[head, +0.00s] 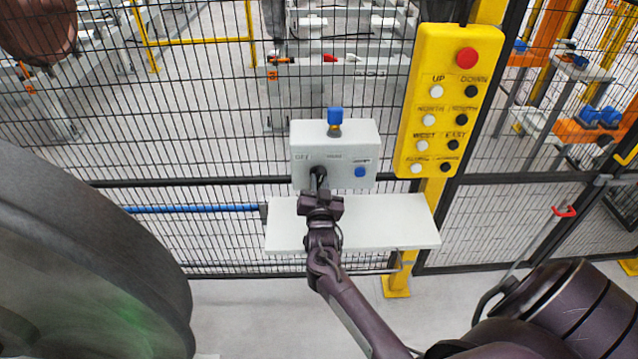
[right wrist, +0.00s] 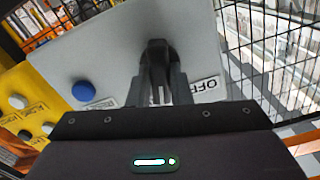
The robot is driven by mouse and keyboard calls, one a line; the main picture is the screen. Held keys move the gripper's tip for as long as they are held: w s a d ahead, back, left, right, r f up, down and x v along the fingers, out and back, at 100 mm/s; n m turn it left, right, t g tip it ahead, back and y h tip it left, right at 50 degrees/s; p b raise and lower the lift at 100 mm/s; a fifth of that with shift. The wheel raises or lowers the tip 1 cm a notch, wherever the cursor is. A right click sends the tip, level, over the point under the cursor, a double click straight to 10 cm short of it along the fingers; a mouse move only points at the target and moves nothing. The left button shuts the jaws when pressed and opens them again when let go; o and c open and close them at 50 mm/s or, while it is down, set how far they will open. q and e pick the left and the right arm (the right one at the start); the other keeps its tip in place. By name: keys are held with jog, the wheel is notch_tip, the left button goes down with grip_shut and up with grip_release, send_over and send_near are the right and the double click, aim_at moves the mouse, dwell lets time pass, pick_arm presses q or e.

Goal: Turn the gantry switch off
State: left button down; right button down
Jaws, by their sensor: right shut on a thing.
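The gantry switch is a black rotary knob (head: 317,172) on the front of a light grey control box (head: 352,145). My right gripper (head: 319,188) reaches up to the box front and is shut on the knob. In the right wrist view, the gripper fingers (right wrist: 160,90) close around the dark knob (right wrist: 157,50) against the grey panel (right wrist: 120,60). An OFF label (right wrist: 203,89) shows beside the fingers. The fingers hide much of the knob, so I cannot tell which way it points. My left gripper is not in view.
A blue button (head: 360,172) sits right of the knob, and a blue lamp (head: 334,117) tops the box. A white shelf (head: 390,222) lies below. A yellow pendant (head: 440,100) hangs at right. Black mesh fence (head: 230,130) stands behind. A large dark round body (head: 90,260) fills the left.

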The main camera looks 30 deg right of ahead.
jog(key=n+p, duration=0.1)
jog(key=n, duration=0.5)
jog(key=shift+n, duration=0.3)
jog(key=n+p, duration=0.1)
jog(key=n, duration=0.4)
jog(key=shift+n, duration=0.3)
jog(key=shift+f, duration=0.1)
jog(key=c, duration=1.3)
grip_release()
jog(key=shift+s+a, duration=0.1)
jog(key=shift+s, duration=0.05)
jog(key=b+v, duration=0.1)
jog(key=v, duration=0.6)
jog(key=shift+s+a+b, duration=0.15)
jog(key=shift+s+b, duration=0.15)
jog(key=shift+b, duration=0.05)
